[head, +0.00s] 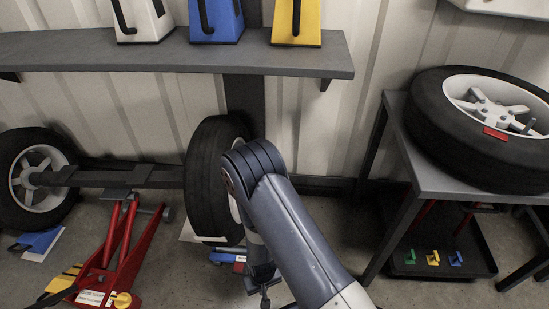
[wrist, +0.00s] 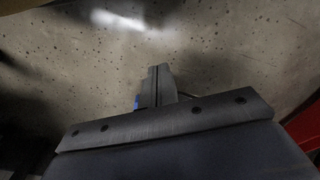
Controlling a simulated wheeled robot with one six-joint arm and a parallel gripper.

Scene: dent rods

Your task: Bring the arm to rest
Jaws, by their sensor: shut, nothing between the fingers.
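My arm reaches down from the elbow in front of the right wheel of the axle in the head view. My gripper (head: 265,297) hangs low near the bottom edge, above the floor. In the wrist view, my gripper (wrist: 158,72) has its two fingers together with nothing between them, over bare speckled concrete. The fingertips are small and partly cut off in the head view.
A red jack (head: 118,250) stands under the axle (head: 125,176), left of my arm. A grey table (head: 430,178) at right bears a loose wheel (head: 430,120); a black tray (head: 470,265) is below. A wall shelf (head: 170,55) holds three coloured stands.

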